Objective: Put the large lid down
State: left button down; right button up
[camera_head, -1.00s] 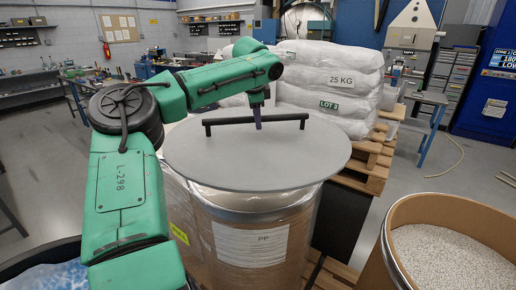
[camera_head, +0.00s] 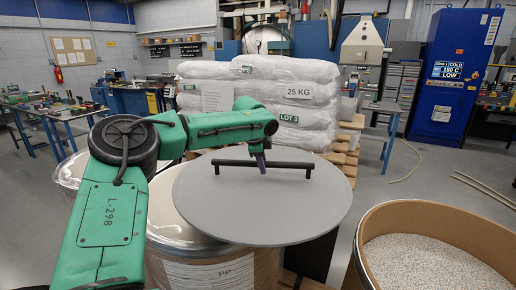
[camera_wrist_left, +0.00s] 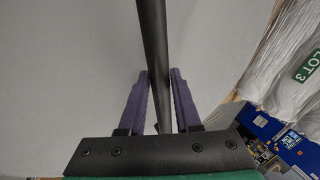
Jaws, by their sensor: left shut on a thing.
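The large lid (camera_head: 250,212) is a flat grey disc with a black bar handle (camera_head: 290,168) on top. My left gripper (camera_head: 262,170) comes in from the left and is shut on the bar handle. In the left wrist view the purple fingers (camera_wrist_left: 160,85) stand on both sides of the dark bar, with the grey lid face (camera_wrist_left: 70,70) behind. The lid covers part of a drum (camera_head: 210,272) marked PP and overhangs it to the right; I cannot tell whether they touch. My right gripper is not in view.
An open drum (camera_head: 370,245) of pale pellets stands at the lower right. White 25 KG sacks (camera_head: 300,95) are stacked on a pallet behind the lid. Another drum (camera_head: 72,172) is at the left behind my arm. Open floor (camera_head: 440,165) lies at the right.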

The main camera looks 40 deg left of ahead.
aim_at(256, 184)
pick_arm(q)
notch_tip(256, 184, down, 9)
jog(key=shift+f+p, duration=0.2)
jog(key=shift+p, duration=0.45)
jog(key=c, duration=0.6)
grip_release()
jog(key=shift+s+d+f, duration=0.1)
jog(key=shift+s+d+r, duration=0.1)
jog(key=shift+s+r, duration=0.05)
jog(key=shift+r, duration=0.4)
jog(key=b+v, duration=0.1)
jog(key=v, duration=1)
jog(key=shift+b, duration=0.4)
